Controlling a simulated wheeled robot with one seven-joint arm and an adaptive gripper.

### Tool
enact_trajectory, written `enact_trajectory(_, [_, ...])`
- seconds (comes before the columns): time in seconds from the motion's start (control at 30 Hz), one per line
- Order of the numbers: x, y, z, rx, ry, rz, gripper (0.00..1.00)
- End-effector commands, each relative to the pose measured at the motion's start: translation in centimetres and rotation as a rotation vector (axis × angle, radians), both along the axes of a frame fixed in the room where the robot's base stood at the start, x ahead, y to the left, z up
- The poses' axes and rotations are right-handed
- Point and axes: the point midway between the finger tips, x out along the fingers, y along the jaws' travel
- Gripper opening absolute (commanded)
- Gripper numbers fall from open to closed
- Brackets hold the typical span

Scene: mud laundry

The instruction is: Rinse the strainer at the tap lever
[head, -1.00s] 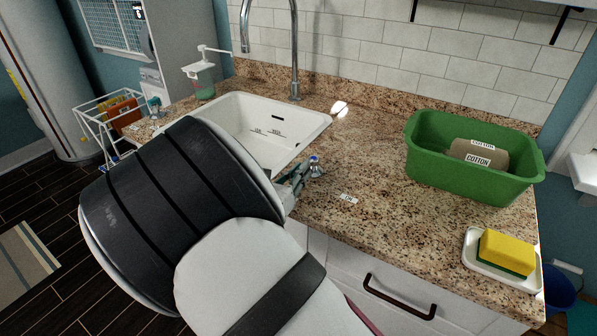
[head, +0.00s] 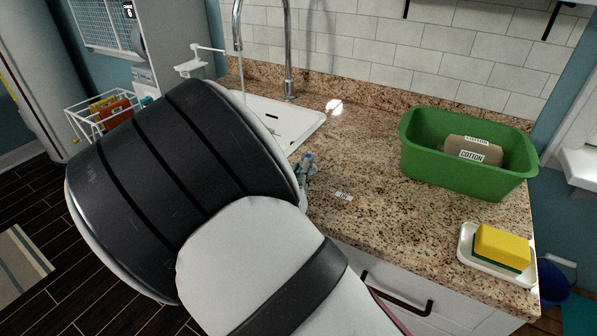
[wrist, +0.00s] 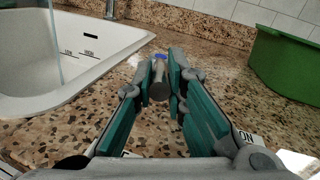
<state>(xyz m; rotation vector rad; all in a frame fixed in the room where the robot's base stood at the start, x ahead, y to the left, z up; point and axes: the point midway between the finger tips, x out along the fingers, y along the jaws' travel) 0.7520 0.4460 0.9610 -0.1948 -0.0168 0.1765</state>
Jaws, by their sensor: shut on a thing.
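My gripper (wrist: 160,85) is shut on the tap lever (wrist: 158,88), a grey knob-ended handle with a blue spot, low over the counter in the wrist view. The gripper (head: 306,170) shows only partly in the head view, past my arm. The tap (head: 289,60) is a tall chrome spout behind the sink (head: 290,118). A thin stream of water (head: 242,75) falls from it, and also shows in the wrist view (wrist: 53,45). I cannot make out the strainer; my arm hides much of the sink in the head view.
An "ON" label (wrist: 248,137) lies right of the lever. A green tub (head: 455,170) holding a cotton-labelled roll stands at the right. A yellow sponge (head: 502,244) sits on a white dish near the counter's front right. The granite between is clear.

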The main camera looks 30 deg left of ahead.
Motion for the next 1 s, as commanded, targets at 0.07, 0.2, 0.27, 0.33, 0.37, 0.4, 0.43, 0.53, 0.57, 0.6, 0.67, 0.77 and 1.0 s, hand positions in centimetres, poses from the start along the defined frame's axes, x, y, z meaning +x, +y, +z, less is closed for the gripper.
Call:
enact_trajectory(0.07, [0.1, 0.0, 0.1, 0.001, -0.002, -0.002, 0.0])
enact_trajectory(0.2, [0.0, 0.0, 0.1, 0.001, -0.001, -0.003, 0.33])
enact_trajectory(0.27, [0.0, 0.0, 0.1, 0.001, -0.001, -0.002, 0.33])
enact_trajectory(0.33, [0.0, 0.0, 0.1, 0.0, -0.001, -0.002, 0.33])
enact_trajectory(0.37, [0.0, 0.0, 0.0, 0.0, -0.001, -0.002, 0.33])
enact_trajectory(0.4, [0.0, 0.0, 0.0, 0.0, 0.0, -0.002, 0.33])
enact_trajectory(0.43, [0.0, 0.0, 0.0, 0.0, 0.0, -0.002, 0.33])
enact_trajectory(0.53, [-0.4, -0.1, 0.0, 0.0, 0.0, -0.002, 0.33])
enact_trajectory(0.57, [-0.6, -0.1, 0.0, 0.0, 0.001, -0.001, 0.33])
enact_trajectory(0.6, [-1.0, -0.1, 0.0, 0.0, 0.001, -0.001, 0.33])
enact_trajectory(0.67, [-1.9, -0.2, 0.0, 0.0, 0.002, 0.001, 0.33])
enact_trajectory(0.77, [-3.8, -0.6, 0.0, -0.001, 0.001, 0.001, 0.33])
enact_trajectory(1.0, [-8.5, -1.5, 0.0, 0.0, 0.001, 0.0, 0.33])
